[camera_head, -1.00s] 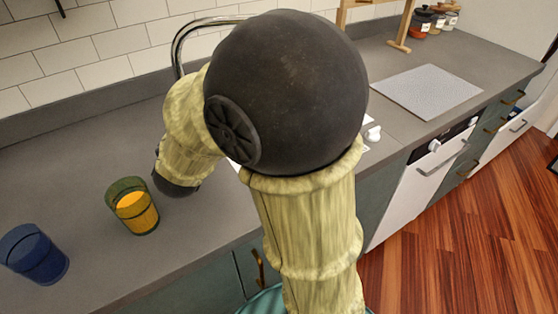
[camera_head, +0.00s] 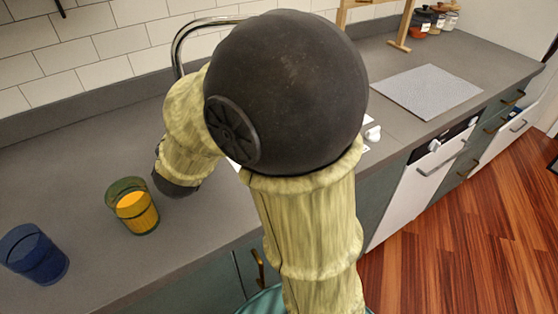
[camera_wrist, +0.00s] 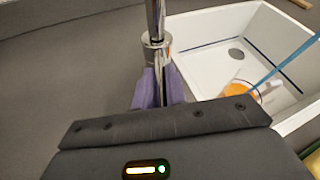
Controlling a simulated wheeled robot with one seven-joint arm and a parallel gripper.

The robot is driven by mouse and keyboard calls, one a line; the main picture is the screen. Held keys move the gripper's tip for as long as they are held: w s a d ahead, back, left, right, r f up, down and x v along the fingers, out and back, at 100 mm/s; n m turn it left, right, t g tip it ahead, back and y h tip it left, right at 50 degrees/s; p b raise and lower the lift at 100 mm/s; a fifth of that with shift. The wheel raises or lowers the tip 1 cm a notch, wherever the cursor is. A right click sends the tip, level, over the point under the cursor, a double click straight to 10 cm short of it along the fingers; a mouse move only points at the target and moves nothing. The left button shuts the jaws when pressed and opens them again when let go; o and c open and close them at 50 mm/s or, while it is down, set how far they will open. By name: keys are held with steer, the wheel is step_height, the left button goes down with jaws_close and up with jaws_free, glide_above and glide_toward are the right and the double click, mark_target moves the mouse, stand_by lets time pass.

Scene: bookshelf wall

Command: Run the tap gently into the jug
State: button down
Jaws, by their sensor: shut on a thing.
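The chrome tap (camera_wrist: 155,30) rises upright in the wrist view. Its curved spout also shows in the head view (camera_head: 178,48), partly behind my arm. My gripper (camera_wrist: 158,90) has purple fingers closed on the tap's chrome part just below its collar. In the head view the fingers are hidden by my arm. A jug (camera_wrist: 243,90), whitish with orange, is partly visible in the white sink (camera_wrist: 205,60), its lower side cut off by my gripper body.
A green glass (camera_head: 132,206) with orange contents and a blue glass (camera_head: 36,256) stand on the grey counter (camera_head: 75,170) at left. A grey speckled board (camera_head: 427,90) lies at right. Jars (camera_head: 425,20) and a wooden stand (camera_head: 400,40) are at the back right.

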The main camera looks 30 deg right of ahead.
steer(key=shift+s+d+f+n+t+y+b, duration=0.1)
steer(key=shift+d+n+t+y+b, duration=0.3)
steer(key=shift+b, duration=0.8)
steer(key=shift+s+d+n+y+b, duration=0.1)
steer(key=shift+n+y+b, duration=0.45)
steer(key=shift+b, duration=0.65)
steer(key=shift+d+n+y+b, duration=0.25)
steer(key=shift+n+y+b, duration=0.35)
steer(key=shift+b, duration=1)
steer(key=shift+d+n+y+b, duration=0.3)
steer(key=shift+y+b, duration=0.35)
steer(key=shift+b, duration=0.95)
steer(key=shift+d+n+y+b, duration=0.3)
steer(key=shift+d+n+b, duration=0.15)
steer(key=shift+b, duration=1.5)
steer(key=c, duration=1.2)
jaws_free()
steer(key=shift+d, duration=0.15)
steer(key=shift+c, duration=0.2)
steer(key=shift+o, duration=0.3)
steer(key=shift+a+r, duration=0.2)
steer(key=shift+r+p, duration=1.45)
steer(key=shift+p, duration=0.05)
